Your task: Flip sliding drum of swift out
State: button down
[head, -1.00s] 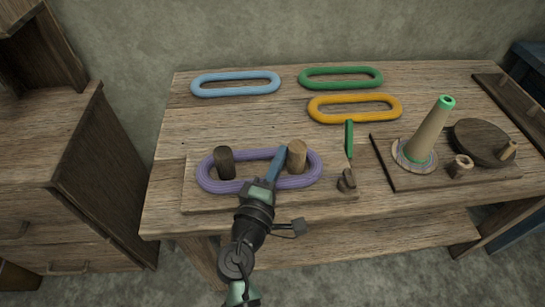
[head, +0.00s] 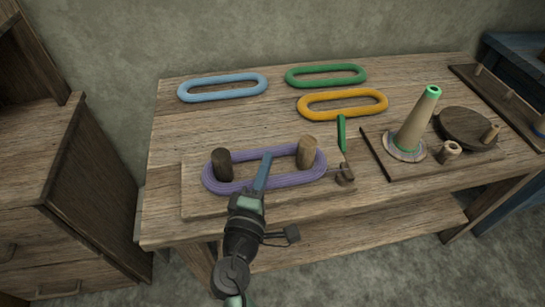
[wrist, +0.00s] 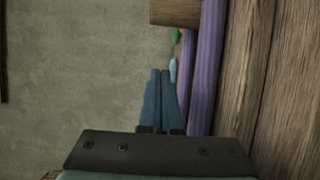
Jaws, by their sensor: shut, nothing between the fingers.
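The swift board (head: 200,205) lies at the table's front left. A dark fixed-looking drum (head: 221,164) stands at its left and a lighter drum (head: 308,153), seemingly the sliding one, at its right. A purple skein (head: 215,187) loops around both, with the lighter drum close to its right end. My gripper (head: 266,157) is shut and empty, its blue fingers inside the loop between the drums, apart from the lighter drum. In the wrist view the shut fingers (wrist: 160,75) are beside the purple skein (wrist: 206,70); a wooden drum (wrist: 174,12) shows at the top.
A small knob (head: 345,173) is at the board's right end, with a green upright piece (head: 342,133) behind. Light blue (head: 222,88), green (head: 326,76) and yellow (head: 342,103) skeins lie at the back. A cone winder (head: 415,125) stands at right.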

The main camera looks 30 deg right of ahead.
jog(key=v, duration=0.7)
jog(key=shift+s+d+r, duration=0.1)
jog(key=shift+s+d, duration=0.05)
jog(key=shift+s, duration=0.1)
jog(key=shift+w+r, duration=0.1)
jog(key=w+a+r+m+t+y, duration=0.1)
jog(key=w+r+m+t, duration=0.15)
jog(key=r, duration=0.65)
jog(key=w+a+r+m+t+y, duration=0.1)
jog(key=w+a+r+m, duration=0.15)
jog(key=r, duration=0.65)
jog(key=w+a+r+m+t+y, duration=0.15)
jog(key=r+m, duration=0.25)
jog(key=r, duration=0.5)
jog(key=s+a+r+t+y+p, duration=0.1)
jog(key=s+a+r+t+y, duration=0.25)
jog(key=r, duration=0.55)
jog(key=s+a+r+t+y+p, duration=0.15)
jog(key=s+r, duration=0.25)
jog(key=r, duration=0.5)
jog(key=s+a+r+t+y+p, duration=0.1)
jog(key=s+a+r+t+y, duration=0.25)
jog(key=r, duration=0.45)
notch_tip(320, 180, up, 22)
jog(key=p, duration=2.1)
jog(key=shift+d+m, duration=0.25)
jog(key=shift+m, duration=0.15)
